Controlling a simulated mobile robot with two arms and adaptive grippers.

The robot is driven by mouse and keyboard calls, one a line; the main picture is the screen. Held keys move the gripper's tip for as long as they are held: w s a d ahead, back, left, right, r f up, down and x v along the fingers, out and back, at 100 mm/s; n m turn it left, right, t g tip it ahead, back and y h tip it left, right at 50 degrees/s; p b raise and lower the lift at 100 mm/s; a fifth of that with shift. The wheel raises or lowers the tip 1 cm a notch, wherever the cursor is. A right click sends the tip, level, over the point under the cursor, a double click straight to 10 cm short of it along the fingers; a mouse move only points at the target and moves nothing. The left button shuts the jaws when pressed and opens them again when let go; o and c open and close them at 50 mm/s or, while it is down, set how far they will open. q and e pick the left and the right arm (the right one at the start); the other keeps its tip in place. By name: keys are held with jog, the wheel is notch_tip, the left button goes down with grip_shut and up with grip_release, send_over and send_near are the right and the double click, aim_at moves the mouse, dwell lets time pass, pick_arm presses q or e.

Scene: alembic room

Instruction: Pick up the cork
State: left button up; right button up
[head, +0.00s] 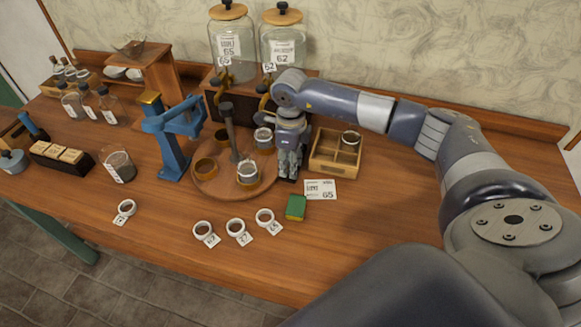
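My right gripper (290,168) points straight down between the round wooden turntable (213,186) and the divided wooden box (316,171). Its fingers look close together, but whether they are shut on something cannot be told. A small dark thing shows at their tips. I cannot make out a separate cork for certain; it may be hidden behind or under the gripper. My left gripper is not in view.
The turntable carries a dark post (229,125) and several cups close to my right gripper. A green-and-yellow block (296,207) and a white card (320,190) lie in front. A blue press (171,140) stands left.

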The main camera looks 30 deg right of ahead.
jog(key=c, duration=0.5)
jog(key=shift+o, duration=0.2)
jog(key=shift+r, duration=0.1)
